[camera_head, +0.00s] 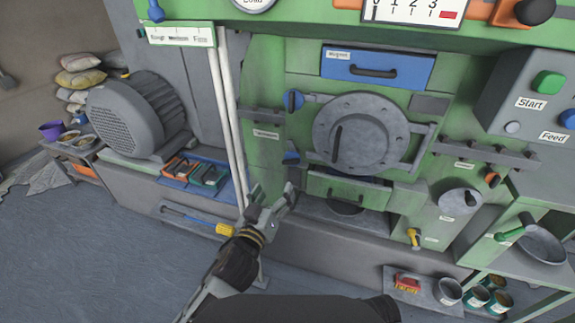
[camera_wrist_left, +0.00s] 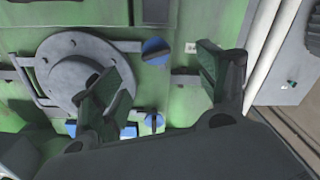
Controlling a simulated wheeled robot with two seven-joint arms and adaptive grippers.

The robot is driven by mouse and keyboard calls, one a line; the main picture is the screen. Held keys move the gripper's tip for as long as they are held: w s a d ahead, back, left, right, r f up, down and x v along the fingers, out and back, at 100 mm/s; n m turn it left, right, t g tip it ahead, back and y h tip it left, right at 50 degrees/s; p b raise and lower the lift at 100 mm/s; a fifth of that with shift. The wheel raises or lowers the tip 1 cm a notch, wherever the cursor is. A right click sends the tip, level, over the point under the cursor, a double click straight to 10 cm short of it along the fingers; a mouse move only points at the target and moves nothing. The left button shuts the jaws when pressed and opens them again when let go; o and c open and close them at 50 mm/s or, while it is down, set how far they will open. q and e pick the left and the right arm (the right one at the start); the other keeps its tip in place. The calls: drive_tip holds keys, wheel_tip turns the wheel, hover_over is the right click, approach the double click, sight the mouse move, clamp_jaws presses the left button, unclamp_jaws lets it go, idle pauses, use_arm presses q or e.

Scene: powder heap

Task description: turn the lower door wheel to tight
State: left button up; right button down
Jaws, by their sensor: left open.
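The lower door wheel (camera_head: 291,157) is a small blue part at the lower left of the round grey door (camera_head: 362,133). In the left wrist view, which is upside down, the lower wheel (camera_wrist_left: 156,50) shows as a blue disc with a grey bar, between and beyond my fingers. The upper blue wheel (camera_head: 293,100) sits at the door's upper left; it also shows in the left wrist view (camera_wrist_left: 154,120). My left gripper (camera_head: 272,190) is open and empty, just below and left of the lower wheel, seemingly apart from it. My right gripper is out of view.
White vertical pipes (camera_head: 230,120) stand left of the door. A green drawer (camera_head: 347,188) is below it, and a blue Magnet drawer (camera_head: 375,68) above. A shelf with a pan (camera_head: 543,245) is at right. Open grey floor lies at lower left.

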sight(290, 164)
use_arm(q)
drive_tip(key=shift+s+d+r, duration=0.1)
drive_tip(key=shift+d+r, duration=0.1)
drive_tip(key=shift+r, duration=0.25)
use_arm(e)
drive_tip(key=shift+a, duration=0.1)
use_arm(q)
drive_tip(key=shift+w, duration=0.2)
drive_tip(key=shift+b+x, duration=0.35)
drive_tip(key=shift+x, duration=5.15)
drive_tip(key=shift+w+d+r+b, duration=0.2)
drive_tip(key=shift+w+d+b, duration=0.15)
drive_tip(key=shift+w, duration=0.55)
drive_tip(key=shift+w+d, duration=0.15)
drive_tip(key=shift+w, duration=0.1)
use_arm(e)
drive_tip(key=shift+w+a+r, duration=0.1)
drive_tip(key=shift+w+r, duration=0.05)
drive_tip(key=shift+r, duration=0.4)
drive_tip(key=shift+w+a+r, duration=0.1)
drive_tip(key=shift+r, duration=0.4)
